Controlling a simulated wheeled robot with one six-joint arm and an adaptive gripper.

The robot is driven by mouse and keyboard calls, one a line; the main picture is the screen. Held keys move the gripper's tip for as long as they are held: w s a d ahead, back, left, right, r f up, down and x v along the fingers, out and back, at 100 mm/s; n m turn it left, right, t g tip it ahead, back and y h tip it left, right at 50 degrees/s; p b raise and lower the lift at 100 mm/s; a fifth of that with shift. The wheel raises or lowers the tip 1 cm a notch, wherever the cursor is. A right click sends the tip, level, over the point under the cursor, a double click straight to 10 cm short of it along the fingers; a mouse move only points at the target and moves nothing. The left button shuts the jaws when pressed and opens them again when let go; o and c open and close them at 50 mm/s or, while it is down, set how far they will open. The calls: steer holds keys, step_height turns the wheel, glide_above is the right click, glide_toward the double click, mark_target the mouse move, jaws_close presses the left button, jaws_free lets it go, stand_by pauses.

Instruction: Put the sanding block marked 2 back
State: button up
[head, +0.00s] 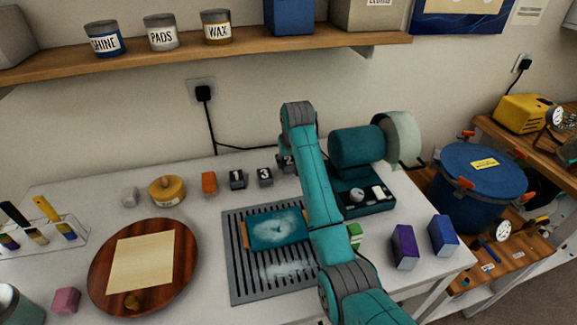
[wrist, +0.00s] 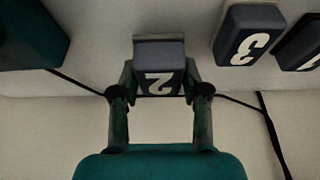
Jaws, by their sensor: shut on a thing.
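The dark sanding block marked 2 (wrist: 158,82) is between the two fingers of my gripper (wrist: 160,88) in the wrist view, its number upside down. My gripper is shut on it. In the head view the block marked 2 (head: 287,162) shows partly at the back of the table, beside my arm, which hides much of it and the gripper. I cannot tell whether it touches the table. The block marked 3 (head: 265,177) and the block marked 1 (head: 238,179) stand to its left; in the wrist view the block marked 3 (wrist: 248,35) is to its right, apart from it.
A teal buffing machine (head: 357,147) stands just right of my arm. A slotted grey tray (head: 239,279) holds a teal piece in front. An orange block (head: 208,182) and a round yellow tin (head: 166,190) are further left. A cable runs along the wall behind.

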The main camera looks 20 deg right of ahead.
steer(key=shift+f, duration=1.1)
steer(key=shift+f, duration=0.1)
steer(key=o, duration=1)
steer(key=v, duration=1.2)
steer(key=shift+s, duration=0.1)
